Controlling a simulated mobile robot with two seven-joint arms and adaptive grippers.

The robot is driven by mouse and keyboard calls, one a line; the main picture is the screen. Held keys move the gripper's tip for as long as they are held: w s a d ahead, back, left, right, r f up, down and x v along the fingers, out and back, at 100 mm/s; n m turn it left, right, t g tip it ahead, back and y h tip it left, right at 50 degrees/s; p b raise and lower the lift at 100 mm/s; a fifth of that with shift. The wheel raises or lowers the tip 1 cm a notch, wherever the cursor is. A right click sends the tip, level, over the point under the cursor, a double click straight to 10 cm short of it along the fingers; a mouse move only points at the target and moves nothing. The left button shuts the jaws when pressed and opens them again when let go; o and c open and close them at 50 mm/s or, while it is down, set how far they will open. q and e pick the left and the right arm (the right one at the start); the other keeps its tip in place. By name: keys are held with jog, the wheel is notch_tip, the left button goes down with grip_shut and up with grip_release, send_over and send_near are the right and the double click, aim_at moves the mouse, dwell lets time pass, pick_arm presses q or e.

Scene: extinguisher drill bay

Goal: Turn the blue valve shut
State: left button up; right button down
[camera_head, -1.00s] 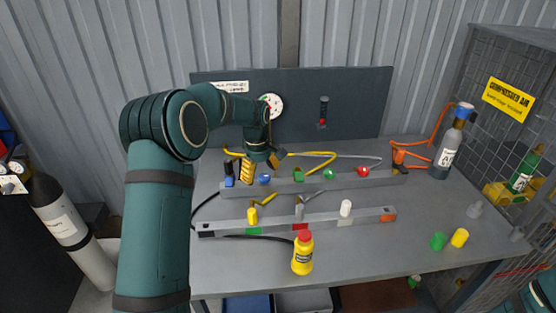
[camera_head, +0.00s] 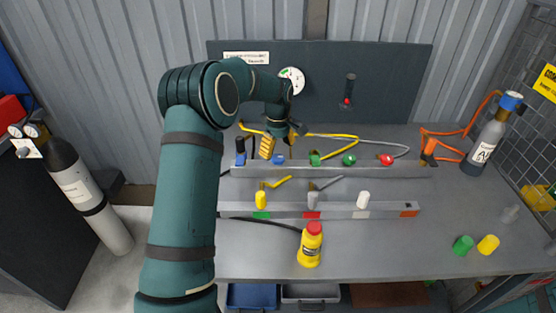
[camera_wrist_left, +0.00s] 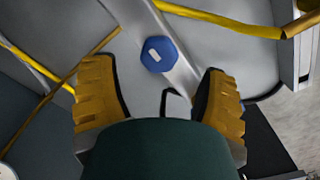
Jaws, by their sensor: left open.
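The blue valve (camera_head: 279,159) is a small blue knob on the rear grey rail (camera_head: 335,172), left of the green knobs and the red one. In the left wrist view the blue valve (camera_wrist_left: 159,54) is a blue hexagonal cap with a pale mark on its top. My left gripper (camera_head: 280,145) is open, its yellow ridged fingers above and around the valve's place. In the left wrist view the valve lies between and beyond the fingertips of the gripper (camera_wrist_left: 160,88), with nothing held. My right gripper is out of view.
A front rail (camera_head: 336,212) carries yellow, grey and white parts. A yellow hose (camera_head: 330,136) runs behind the rear rail. A grey cylinder (camera_head: 487,143) stands at the right.

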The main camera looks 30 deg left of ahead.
aim_at(278, 157)
pick_arm(q)
jog(key=shift+f+b, duration=0.3)
jog(key=shift+f, duration=1.65)
jog(key=c, duration=1.2)
